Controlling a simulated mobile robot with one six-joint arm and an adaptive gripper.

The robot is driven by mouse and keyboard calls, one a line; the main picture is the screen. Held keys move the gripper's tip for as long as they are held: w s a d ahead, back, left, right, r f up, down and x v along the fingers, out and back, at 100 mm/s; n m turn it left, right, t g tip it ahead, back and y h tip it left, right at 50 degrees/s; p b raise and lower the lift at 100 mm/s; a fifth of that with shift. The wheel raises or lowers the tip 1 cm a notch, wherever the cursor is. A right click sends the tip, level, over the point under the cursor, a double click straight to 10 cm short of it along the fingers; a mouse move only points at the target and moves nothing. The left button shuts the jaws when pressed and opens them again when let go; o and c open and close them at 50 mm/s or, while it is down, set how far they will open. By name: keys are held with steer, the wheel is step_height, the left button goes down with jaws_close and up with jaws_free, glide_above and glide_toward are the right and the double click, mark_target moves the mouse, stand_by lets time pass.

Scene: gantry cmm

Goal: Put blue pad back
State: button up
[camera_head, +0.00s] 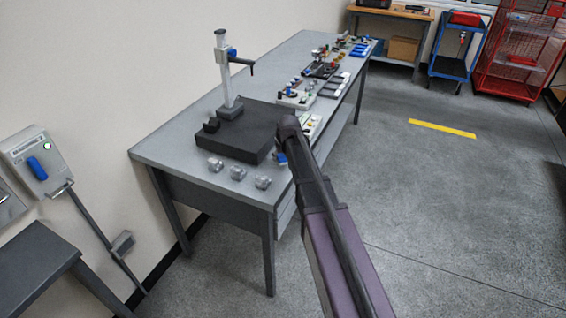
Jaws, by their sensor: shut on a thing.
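My arm reaches up from the bottom right to the near right edge of the grey table. My gripper (279,151) is mostly hidden by the arm's dark front end, beside the black surface plate. A small blue piece, which looks like the blue pad (281,158), shows at the gripper, left of the arm and near the table edge. My gripper is shut on it. The fingertips are too small and too covered to make out, and I cannot tell whether the pad touches the table.
The black plate (237,143) carries an upright stand (226,75) with a blue clamp. Several small metal blocks (239,173) line the table's near end. Trays and small parts (323,70) fill the table's far half. Open floor (430,190) lies to the right.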

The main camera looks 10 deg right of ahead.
steer(key=shift+f+b, duration=0.55)
steer(key=shift+f, duration=0.35)
steer(key=shift+f, duration=0.15)
steer(key=o, duration=1)
steer(key=shift+r, duration=0.25)
steer(key=p+v, duration=1.1)
steer(key=v, duration=0.1)
stand_by(0.3)
steer(key=s+f+m+g, duration=0.1)
steer(key=s+g, duration=0.3)
steer(key=s, duration=2)
steer(key=shift+s+f+m+g+h, duration=0.15)
steer(key=shift+f+m+g+h, duration=0.15)
steer(key=shift+m, duration=0.1)
